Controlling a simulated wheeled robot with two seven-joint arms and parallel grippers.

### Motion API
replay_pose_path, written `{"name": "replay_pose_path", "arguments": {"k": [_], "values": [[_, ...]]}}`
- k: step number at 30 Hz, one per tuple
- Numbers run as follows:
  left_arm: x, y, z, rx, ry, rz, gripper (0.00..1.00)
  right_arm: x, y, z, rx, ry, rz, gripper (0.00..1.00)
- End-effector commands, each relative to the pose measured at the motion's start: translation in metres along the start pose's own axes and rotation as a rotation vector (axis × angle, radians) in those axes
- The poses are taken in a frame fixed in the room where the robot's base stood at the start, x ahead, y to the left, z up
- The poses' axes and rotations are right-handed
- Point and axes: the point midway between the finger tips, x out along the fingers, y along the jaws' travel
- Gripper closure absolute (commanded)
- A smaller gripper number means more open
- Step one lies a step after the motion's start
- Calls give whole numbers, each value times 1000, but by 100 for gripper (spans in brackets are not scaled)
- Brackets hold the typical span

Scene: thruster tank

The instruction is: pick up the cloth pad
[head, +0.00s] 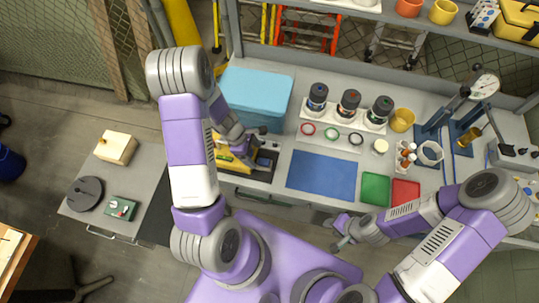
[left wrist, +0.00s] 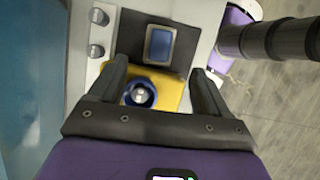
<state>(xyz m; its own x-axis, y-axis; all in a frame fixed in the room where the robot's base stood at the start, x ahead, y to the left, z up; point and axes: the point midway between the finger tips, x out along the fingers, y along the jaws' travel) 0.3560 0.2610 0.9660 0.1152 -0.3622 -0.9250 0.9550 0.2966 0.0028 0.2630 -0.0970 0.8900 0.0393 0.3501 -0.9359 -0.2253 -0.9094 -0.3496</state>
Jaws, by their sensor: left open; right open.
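I cannot tell for certain which thing is the cloth pad. A small blue rounded square (left wrist: 160,44) lies on a dark panel just beyond my left fingertips in the left wrist view. My left gripper (left wrist: 158,68) is open and empty, its fingers pointing towards that square. A yellow block (left wrist: 172,88) with a blue ring and metal knob (left wrist: 139,95) shows between and below the fingers. In the head view the left gripper (head: 252,143) hangs over the yellow block (head: 236,157), hiding part of it. My right gripper (head: 342,231) is open and empty, in front of the bench.
A light-blue box (head: 255,97) stands behind the left gripper. A blue mat (head: 321,175), a green square (head: 375,189) and a red square (head: 405,192) lie to the right. Several dark jars (head: 348,104) stand at the back. The blue mat is clear.

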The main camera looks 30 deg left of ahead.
Motion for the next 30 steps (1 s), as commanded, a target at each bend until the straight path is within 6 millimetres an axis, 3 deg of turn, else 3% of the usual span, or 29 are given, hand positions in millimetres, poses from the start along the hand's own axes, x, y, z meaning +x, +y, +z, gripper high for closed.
{"name": "replay_pose_path", "arguments": {"k": [15,25,26,30], "values": [[66,3,9,-10,-3,-6,22,11,4,0,0,-1,0,58],[75,4,10,-7,-2,-3,22,12,4,0,0,-1,0,58],[75,4,10,-7,-2,-3,24,12,4,0,0,-1,0,58],[75,4,10,-7,-2,-3,45,12,4,0,0,0,0,58]]}}
